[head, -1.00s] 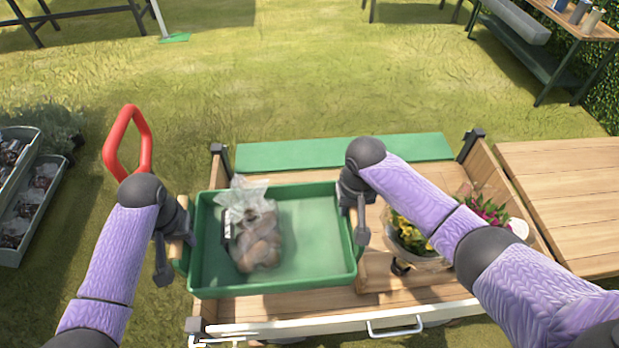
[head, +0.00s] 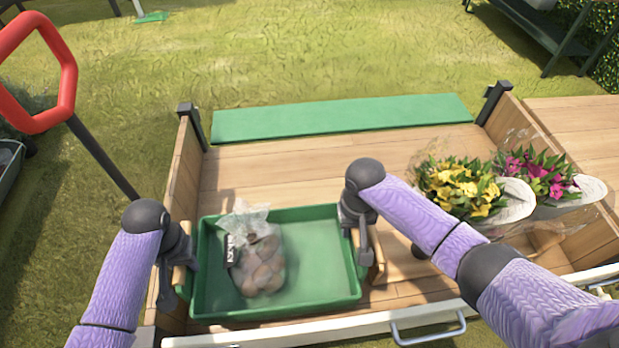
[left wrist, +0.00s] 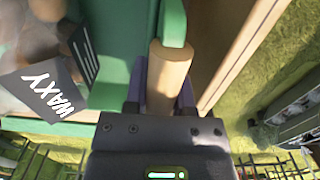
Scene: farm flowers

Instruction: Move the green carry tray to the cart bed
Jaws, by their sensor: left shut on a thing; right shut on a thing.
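The green carry tray (head: 318,291) is held level at the near left part of the wooden cart bed (head: 300,160). A clear bag of potatoes (head: 260,266) lies in the tray; its dark label reads WAXY in the left wrist view (left wrist: 48,92). My left gripper (head: 182,266) is shut on the tray's left wooden handle, which also shows between the fingers in the left wrist view (left wrist: 168,78). My right gripper (head: 366,250) is shut on the tray's right wooden handle (head: 377,258). I cannot tell whether the tray's underside touches the bed.
Wrapped yellow flowers (head: 462,188) and pink flowers (head: 540,174) lie on the cart's right side. A green strip (head: 340,117) runs along the far edge. The red cart handle (head: 66,75) stands at the left. The bed's far middle is clear.

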